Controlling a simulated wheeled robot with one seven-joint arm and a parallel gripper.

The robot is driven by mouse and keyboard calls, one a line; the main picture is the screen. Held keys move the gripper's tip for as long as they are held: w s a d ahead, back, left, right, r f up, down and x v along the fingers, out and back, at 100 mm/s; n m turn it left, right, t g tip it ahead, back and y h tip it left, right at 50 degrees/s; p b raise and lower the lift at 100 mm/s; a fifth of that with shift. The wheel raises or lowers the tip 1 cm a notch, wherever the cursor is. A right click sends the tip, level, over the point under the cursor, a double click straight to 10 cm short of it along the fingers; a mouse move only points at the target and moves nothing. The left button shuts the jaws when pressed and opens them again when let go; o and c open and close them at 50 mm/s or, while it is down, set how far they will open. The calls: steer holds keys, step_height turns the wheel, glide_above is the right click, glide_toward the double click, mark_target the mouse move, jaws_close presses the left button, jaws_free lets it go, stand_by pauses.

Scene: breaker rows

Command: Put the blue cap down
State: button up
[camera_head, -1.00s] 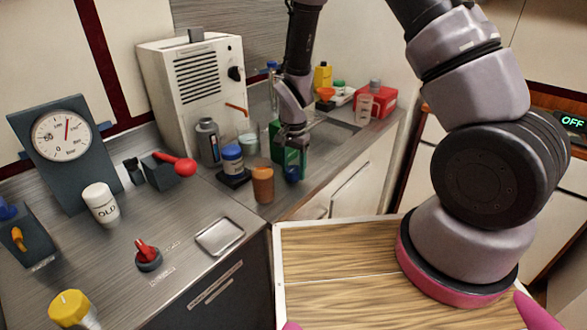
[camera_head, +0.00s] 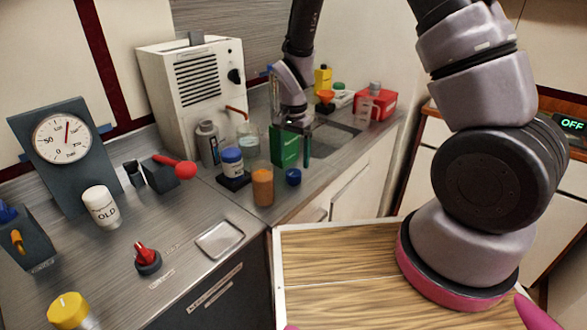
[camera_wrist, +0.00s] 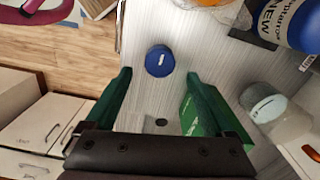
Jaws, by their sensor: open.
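The blue cap (camera_head: 293,177) rests on the grey counter near its front edge, to the right of an orange-brown jar. In the wrist view the blue cap (camera_wrist: 159,61) lies flat on the counter, beyond the fingertips and touching neither of them. My gripper (camera_head: 291,150) is open and empty, behind and above the cap. Its two green-tipped fingers (camera_wrist: 157,95) stand wide apart in the wrist view.
A green box (camera_head: 284,147) is close beside my gripper. A glass beaker (camera_head: 248,138) stands behind. The counter's front edge is close to the cap.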

step_height(320, 180, up, 7)
step_height(320, 180, up, 8)
steer(key=t+y, duration=0.1)
glide_above(294, 172)
steer(key=d, duration=0.4)
steer(key=s+d+r+n+t+y, duration=0.1)
steer(key=s+d+r, duration=0.15)
steer(key=r, duration=0.35)
steer(key=s+d+r+t, duration=0.1)
steer(key=d+r, duration=0.3)
steer(key=r, duration=0.1)
steer(key=s+d+r+n+t, duration=0.1)
steer(key=s+d+r+t, duration=0.1)
steer(key=s+r, duration=0.3)
steer(key=s+d+r+n+t, duration=0.1)
steer(key=s+d+r+t, duration=0.1)
steer(key=s+d+r, duration=0.3)
steer(key=shift+s+d+r, duration=0.2)
steer(key=shift+s+d, duration=0.05)
steer(key=shift+s, duration=0.85)
